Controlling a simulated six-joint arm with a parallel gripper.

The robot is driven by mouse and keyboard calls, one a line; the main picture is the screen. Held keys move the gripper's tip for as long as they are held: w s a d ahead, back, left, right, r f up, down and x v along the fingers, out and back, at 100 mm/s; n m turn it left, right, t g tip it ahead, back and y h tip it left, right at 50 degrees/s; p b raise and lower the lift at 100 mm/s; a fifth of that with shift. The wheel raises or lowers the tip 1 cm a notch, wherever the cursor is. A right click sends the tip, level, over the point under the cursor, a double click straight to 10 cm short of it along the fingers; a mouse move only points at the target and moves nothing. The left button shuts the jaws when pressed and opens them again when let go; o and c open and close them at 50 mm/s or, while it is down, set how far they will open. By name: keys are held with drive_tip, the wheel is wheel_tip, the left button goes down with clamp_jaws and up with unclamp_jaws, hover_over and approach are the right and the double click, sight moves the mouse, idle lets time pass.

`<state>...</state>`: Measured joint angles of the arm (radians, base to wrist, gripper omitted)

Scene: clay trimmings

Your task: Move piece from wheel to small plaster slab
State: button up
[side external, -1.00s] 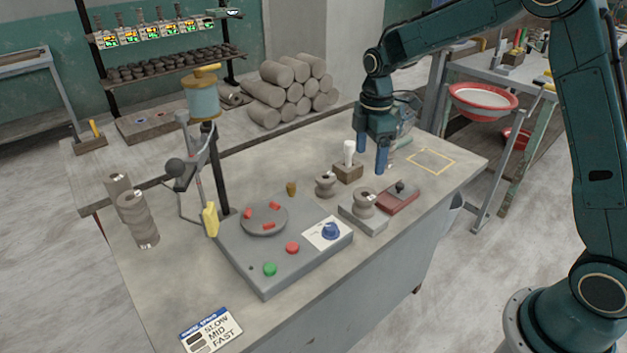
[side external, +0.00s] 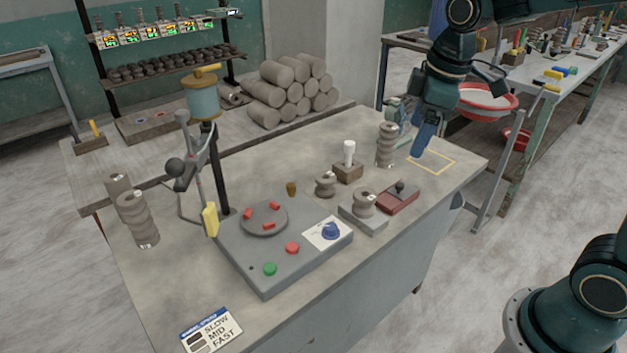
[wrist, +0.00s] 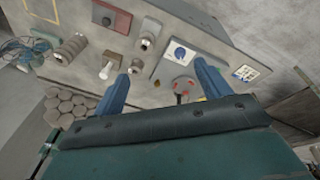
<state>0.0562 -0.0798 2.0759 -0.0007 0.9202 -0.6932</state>
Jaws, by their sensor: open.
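The wheel (side external: 264,218) is a grey disc with red pads on a grey control box, and no piece is on it. A grey spool-shaped clay piece (side external: 364,203) stands upright on the small plaster slab (side external: 368,224). In the wrist view, the piece (wrist: 146,41) and the slab (wrist: 151,29) are near the top, and the wheel (wrist: 183,84) shows between my fingers. My gripper (side external: 424,143) is open and empty, above the table's back right, behind and right of the slab. Its two blue fingers (wrist: 163,87) are apart in the wrist view.
A second spool piece (side external: 325,184) stands left of a block with a white-topped tool (side external: 348,160). A tall ribbed clay column (side external: 387,147) is left of my gripper. A red block (side external: 398,199) is beside the slab. A yellow outlined area (side external: 440,163) is clear.

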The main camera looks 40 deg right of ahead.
drive_tip(key=s+a+r+m+t, duration=0.1)
drive_tip(key=s+m, duration=0.6)
drive_tip(key=s, duration=0.9)
drive_tip(key=shift+s+a+r+t, duration=0.2)
drive_tip(key=shift+a+t, duration=0.25)
drive_tip(key=shift+t, duration=0.55)
